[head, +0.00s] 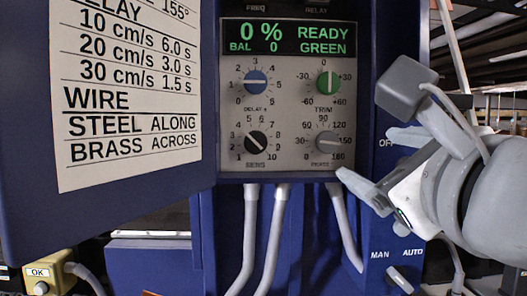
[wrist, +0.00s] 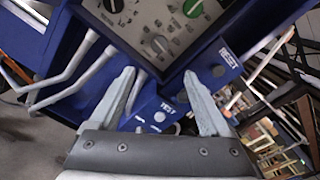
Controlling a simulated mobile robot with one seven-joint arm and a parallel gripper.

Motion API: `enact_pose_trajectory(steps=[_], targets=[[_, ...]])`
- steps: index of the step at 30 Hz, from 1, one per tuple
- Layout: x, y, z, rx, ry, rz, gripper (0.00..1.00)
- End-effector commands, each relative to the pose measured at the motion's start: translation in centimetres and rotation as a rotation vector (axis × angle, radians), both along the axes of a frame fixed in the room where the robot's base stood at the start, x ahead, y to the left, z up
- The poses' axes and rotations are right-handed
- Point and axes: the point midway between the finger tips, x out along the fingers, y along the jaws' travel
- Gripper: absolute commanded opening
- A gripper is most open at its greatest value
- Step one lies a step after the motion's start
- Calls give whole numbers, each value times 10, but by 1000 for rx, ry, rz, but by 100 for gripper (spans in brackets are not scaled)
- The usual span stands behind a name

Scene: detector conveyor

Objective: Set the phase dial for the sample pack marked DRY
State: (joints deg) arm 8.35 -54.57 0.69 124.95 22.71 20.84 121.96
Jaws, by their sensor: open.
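The phase dial (head: 328,142) is the grey knob at the lower right of the detector panel (head: 287,172). Its scale runs from 0 to 180; its pointer lies roughly level, but I cannot read its exact setting. It also shows in the wrist view as a grey knob (wrist: 155,45). My gripper (head: 367,154) is open and empty, to the right of the dial in the head view and apart from it. In the wrist view the two fingers (wrist: 159,76) point towards the panel's lower edge. No sample pack marked DRY is in view.
The display (head: 288,39) reads 0 %, BAL 0, READY GREEN. Blue (head: 256,82), green (head: 327,82) and black (head: 256,144) knobs surround the dial. A card (head: 125,100) on the open door lists delays and wire directions. Grey conduits (head: 270,225) hang below the panel.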

Motion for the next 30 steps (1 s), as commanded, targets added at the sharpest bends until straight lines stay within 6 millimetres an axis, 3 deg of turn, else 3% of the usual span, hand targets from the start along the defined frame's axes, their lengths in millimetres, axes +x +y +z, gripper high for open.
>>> enact_pose_trajectory(steps=[30], targets=[[154, 1, 0, -4, 6, 1, 81]])
